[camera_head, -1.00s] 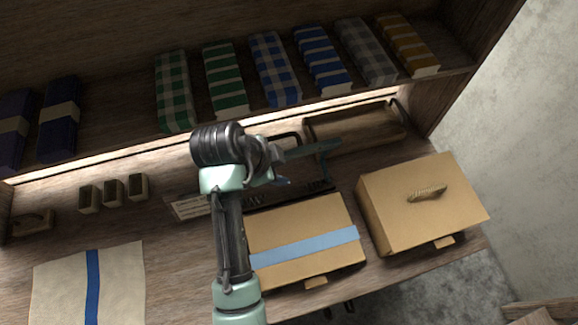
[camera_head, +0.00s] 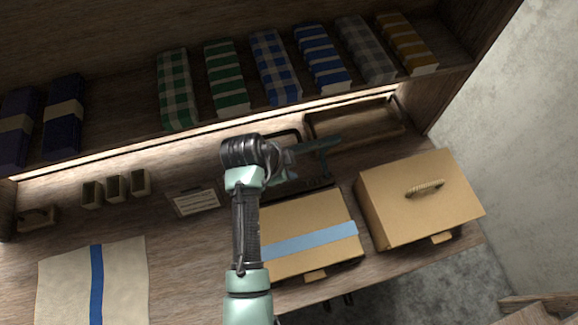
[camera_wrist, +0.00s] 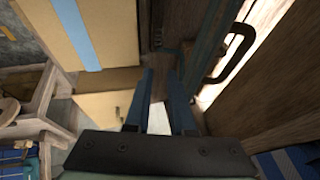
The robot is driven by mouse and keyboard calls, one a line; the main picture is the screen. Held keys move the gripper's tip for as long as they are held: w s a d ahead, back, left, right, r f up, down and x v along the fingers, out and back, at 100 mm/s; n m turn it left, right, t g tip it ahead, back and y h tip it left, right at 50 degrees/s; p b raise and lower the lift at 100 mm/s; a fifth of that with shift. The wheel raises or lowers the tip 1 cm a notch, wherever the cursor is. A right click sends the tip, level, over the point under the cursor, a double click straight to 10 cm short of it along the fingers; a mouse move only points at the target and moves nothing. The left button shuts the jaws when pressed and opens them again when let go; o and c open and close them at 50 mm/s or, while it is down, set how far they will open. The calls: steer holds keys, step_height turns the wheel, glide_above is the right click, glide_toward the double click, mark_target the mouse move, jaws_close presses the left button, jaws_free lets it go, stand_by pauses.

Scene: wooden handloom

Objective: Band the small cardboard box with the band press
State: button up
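A low cardboard box (camera_head: 298,262) with a blue strip across its top sits on the bench, partly behind my arm. It also shows at the upper left of the wrist view (camera_wrist: 108,28). A dark frame with a black loop handle (camera_head: 286,135), probably the band press, stands behind it, much of it hidden by my arm. The loop shows at the right in the wrist view (camera_wrist: 232,62). My gripper (camera_head: 330,147) is above the bench behind the box, to the right of the loop. In the wrist view its two fingers (camera_wrist: 164,72) are apart with nothing visibly held.
A taller cardboard box (camera_head: 400,190) with a rope handle stands at the right. A wooden tray (camera_head: 355,122) lies at the back. A cloth with a blue stripe (camera_head: 120,275) lies at the left, and a card (camera_head: 197,202) stands behind. Folded fabrics (camera_head: 275,68) fill the shelf above.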

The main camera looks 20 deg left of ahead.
jaws_close()
stand_by(0.6)
stand_by(0.4)
steer(key=shift+o, duration=2.4)
jaws_free()
steer(key=shift+r, duration=0.15)
steer(key=b+v, duration=0.3)
steer(key=v, duration=0.9)
steer(key=shift+s+r, duration=0.2)
steer(key=shift+r, duration=0.1)
steer(key=shift+a, duration=0.1)
